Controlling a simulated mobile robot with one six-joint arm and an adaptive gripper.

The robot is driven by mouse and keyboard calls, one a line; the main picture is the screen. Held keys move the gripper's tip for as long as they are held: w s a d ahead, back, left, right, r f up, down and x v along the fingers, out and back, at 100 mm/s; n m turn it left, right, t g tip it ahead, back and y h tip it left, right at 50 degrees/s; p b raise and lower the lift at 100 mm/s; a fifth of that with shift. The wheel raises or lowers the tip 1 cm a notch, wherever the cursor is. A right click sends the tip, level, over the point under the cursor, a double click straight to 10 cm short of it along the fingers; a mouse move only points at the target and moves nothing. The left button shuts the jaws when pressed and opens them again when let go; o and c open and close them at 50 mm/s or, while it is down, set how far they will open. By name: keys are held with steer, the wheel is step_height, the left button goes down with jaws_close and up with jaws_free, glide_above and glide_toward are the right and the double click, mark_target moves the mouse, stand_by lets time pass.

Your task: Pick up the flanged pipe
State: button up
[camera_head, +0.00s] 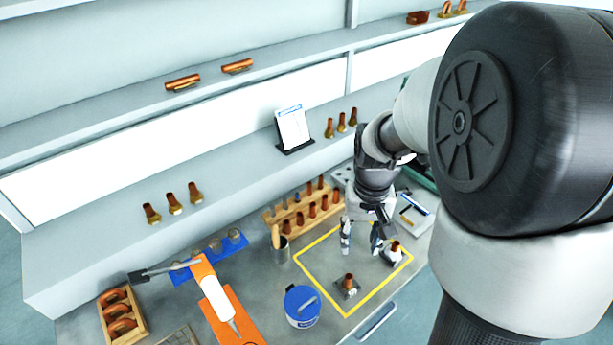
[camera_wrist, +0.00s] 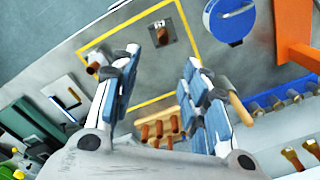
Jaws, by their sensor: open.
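A flanged pipe, a short copper tube on a square grey plate, stands upright inside a yellow outline (camera_head: 312,293) on the bench. It shows in the head view (camera_head: 348,284) and in the wrist view (camera_wrist: 161,35). A second copper pipe with a grey base (camera_head: 394,249) is at the outline's right side, near my right finger in the head view; it also shows in the wrist view (camera_wrist: 95,66), partly hidden by a finger. My gripper (camera_head: 361,240) points down above the outlined area, open and empty. In the wrist view the fingers (camera_wrist: 160,62) are spread with bench between them.
A wooden rack (camera_head: 303,208) of copper pipes stands behind the outline. Shelves with copper fittings run behind. A tablet (camera_head: 293,128) stands on the ledge.

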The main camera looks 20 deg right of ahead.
steer(key=b, duration=0.4)
glide_above(349, 276)
steer(key=f, duration=1.1)
steer(key=shift+s+d+f, duration=0.1)
steer(key=shift+s+f, duration=0.2)
steer(key=shift+f, duration=0.05)
steer(key=shift+w+f+b, duration=0.15)
steer(key=shift+f+b, duration=0.3)
steer(key=shift+f, duration=1.05)
steer(key=shift+w+f+b, duration=0.1)
steer(key=shift+f+b, duration=0.35)
steer(key=shift+f, duration=1)
steer(key=shift+r, duration=0.1)
jaws_close()
